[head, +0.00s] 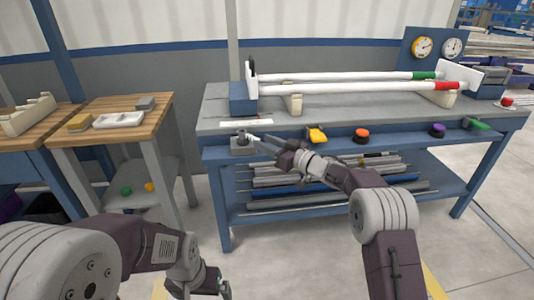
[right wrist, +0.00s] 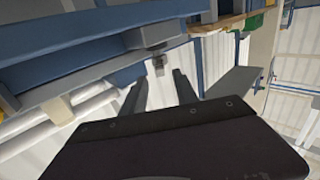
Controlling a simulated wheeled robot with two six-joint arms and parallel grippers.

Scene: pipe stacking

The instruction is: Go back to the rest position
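Two white pipes lie across the workbench (head: 320,107) on cream supports. The rear pipe (head: 340,76) has a green band at its right end, and the front pipe (head: 350,88) has a red band there. My right gripper (head: 254,138) is at the bench's front left edge, close to a small grey fixture (head: 239,142). In the right wrist view its fingers (right wrist: 160,90) are apart with nothing between them. My left gripper (head: 222,288) hangs low at the bottom of the head view, away from the bench; its fingers are too small to judge.
Orange (head: 361,134), yellow (head: 317,135), purple (head: 437,130) and green (head: 476,124) items line the bench's front edge. Loose pipes lie on the lower shelf (head: 330,205). A wooden table (head: 115,130) with a white tray (head: 119,120) stands left. Floor shows between the tables.

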